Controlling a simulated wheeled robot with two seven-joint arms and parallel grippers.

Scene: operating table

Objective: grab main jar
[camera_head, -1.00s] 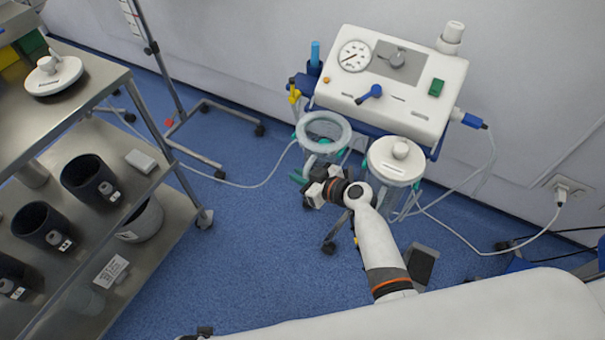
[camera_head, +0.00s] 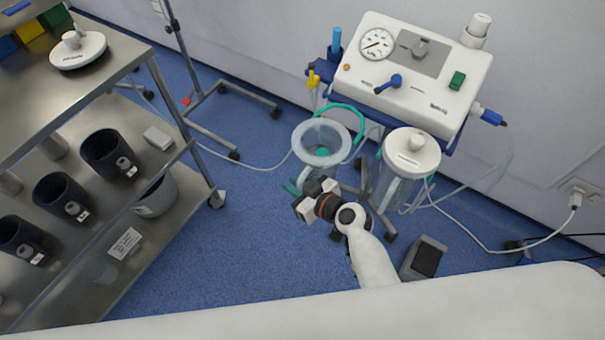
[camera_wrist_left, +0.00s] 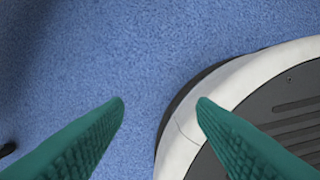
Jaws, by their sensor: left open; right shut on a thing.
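The main jar is taken to be the clear, open-topped jar (camera_head: 322,141) with a wide pale rim, left of the white-lidded jar (camera_head: 410,152). It stands off to the front left of a green ring holder (camera_head: 349,110) under the suction unit, with something green inside it. My right gripper (camera_head: 313,187) is at the jar's near lower side, shut on it; its fingertips are mostly hidden by the wrist. My left gripper shows only in the left wrist view (camera_wrist_left: 160,104), its two teal fingers apart with nothing between them, above the blue floor.
The white suction unit (camera_head: 425,70) stands by the wall, with hoses and a cable to its right. A foot pedal (camera_head: 424,258) lies on the floor. A metal shelf cart (camera_head: 150,215) with dark cups is at left. A white surface (camera_head: 450,300) crosses the front.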

